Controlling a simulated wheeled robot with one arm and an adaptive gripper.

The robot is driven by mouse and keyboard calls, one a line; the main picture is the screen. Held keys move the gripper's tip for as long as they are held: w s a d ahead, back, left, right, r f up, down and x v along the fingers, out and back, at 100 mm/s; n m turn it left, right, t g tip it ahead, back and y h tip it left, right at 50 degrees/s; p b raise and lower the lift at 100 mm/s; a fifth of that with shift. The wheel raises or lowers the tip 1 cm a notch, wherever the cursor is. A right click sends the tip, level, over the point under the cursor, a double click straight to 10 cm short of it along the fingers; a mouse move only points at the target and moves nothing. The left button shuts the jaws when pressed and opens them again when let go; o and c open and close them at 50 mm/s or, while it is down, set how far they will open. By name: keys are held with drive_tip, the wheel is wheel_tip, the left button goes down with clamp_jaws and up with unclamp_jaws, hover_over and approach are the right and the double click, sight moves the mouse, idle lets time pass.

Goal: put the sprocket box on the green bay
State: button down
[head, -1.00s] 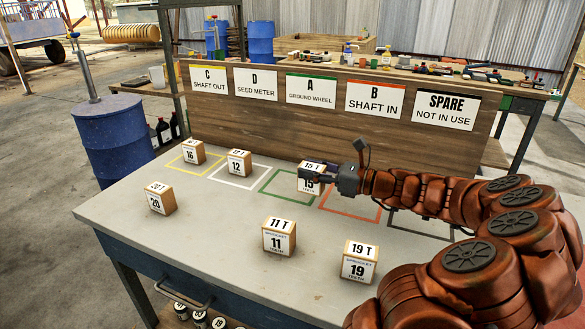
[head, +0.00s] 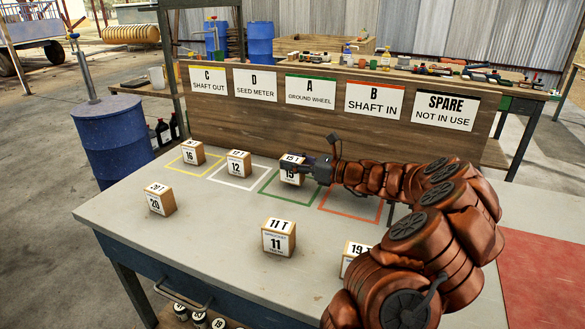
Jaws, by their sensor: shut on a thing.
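My gripper (head: 295,165) is shut on the sprocket box marked 15 (head: 289,176) over the far part of the green bay (head: 266,186). The green bay is a square outline on the bench top, below the sign "A Ground Wheel" (head: 310,90). I cannot tell whether the box touches the bench. The fingers hide part of the box's top. Other sprocket boxes are the 16 box (head: 192,153) in the yellow bay, the 12 box (head: 238,164) at the white bay, the 20 box (head: 160,199), the 11 box (head: 278,238) and the 19 box (head: 352,258), partly behind my arm.
The red bay (head: 350,208) lies right of the green one, partly under my arm. A wooden sign board (head: 270,125) stands along the bench's back edge. The bench top (head: 215,235) is clear between the 20 and 11 boxes. A blue drum (head: 112,140) stands left.

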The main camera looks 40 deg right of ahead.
drive_tip(key=shift+f, duration=0.85)
drive_tip(key=shift+f, duration=0.15)
drive_tip(key=c, duration=0.7)
unclamp_jaws()
drive_tip(key=shift+o, duration=0.2)
drive_tip(key=v, duration=1.2)
drive_tip(key=shift+r, duration=0.2)
